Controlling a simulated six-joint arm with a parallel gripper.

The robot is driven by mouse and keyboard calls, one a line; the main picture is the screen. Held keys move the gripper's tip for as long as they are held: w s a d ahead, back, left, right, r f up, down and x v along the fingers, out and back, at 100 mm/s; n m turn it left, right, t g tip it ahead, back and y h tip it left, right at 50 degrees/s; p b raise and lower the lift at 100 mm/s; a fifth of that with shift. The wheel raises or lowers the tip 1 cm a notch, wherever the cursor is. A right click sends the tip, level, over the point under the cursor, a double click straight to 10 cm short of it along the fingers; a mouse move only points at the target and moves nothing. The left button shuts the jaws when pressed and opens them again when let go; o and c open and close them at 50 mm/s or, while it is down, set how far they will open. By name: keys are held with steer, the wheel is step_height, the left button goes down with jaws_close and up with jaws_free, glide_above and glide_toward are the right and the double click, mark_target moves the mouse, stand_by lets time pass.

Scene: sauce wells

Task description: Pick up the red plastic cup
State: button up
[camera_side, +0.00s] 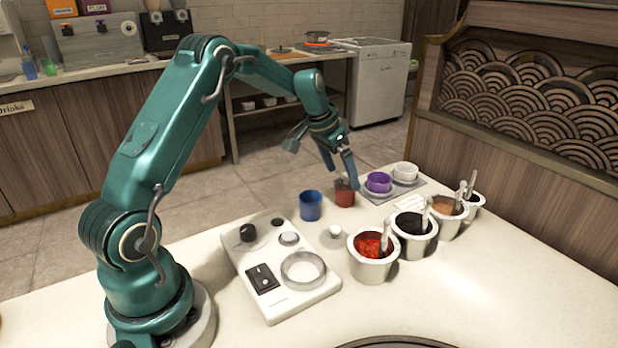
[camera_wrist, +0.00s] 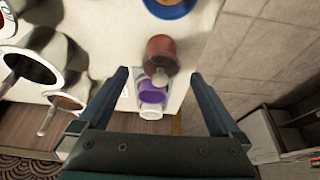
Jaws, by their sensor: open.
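The red plastic cup (camera_side: 344,198) stands on the white counter, just right of the blue cup in the side view. My gripper (camera_side: 340,172) is above it, and a finger overlaps its upper part in that view. In the wrist view the red cup (camera_wrist: 161,48) appears beyond my gripper's open fingertips (camera_wrist: 158,75), roughly centred between them. A small pale round shape overlaps its lower edge there. My gripper is open and empty; I see no clear contact with the cup.
The blue cup (camera_side: 311,206) stands close by on the left. A purple bowl (camera_side: 379,182) and a white bowl (camera_side: 405,172) sit to the right. Several metal sauce wells with spoons, including one of red sauce (camera_side: 372,245), stand in front. A control panel (camera_side: 275,298) lies at front left.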

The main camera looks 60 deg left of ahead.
mark_target(345, 193)
steer(key=shift+x, duration=2.4)
steer(key=shift+c, duration=0.3)
steer(key=shift+r, duration=0.1)
steer(key=c, duration=1.3)
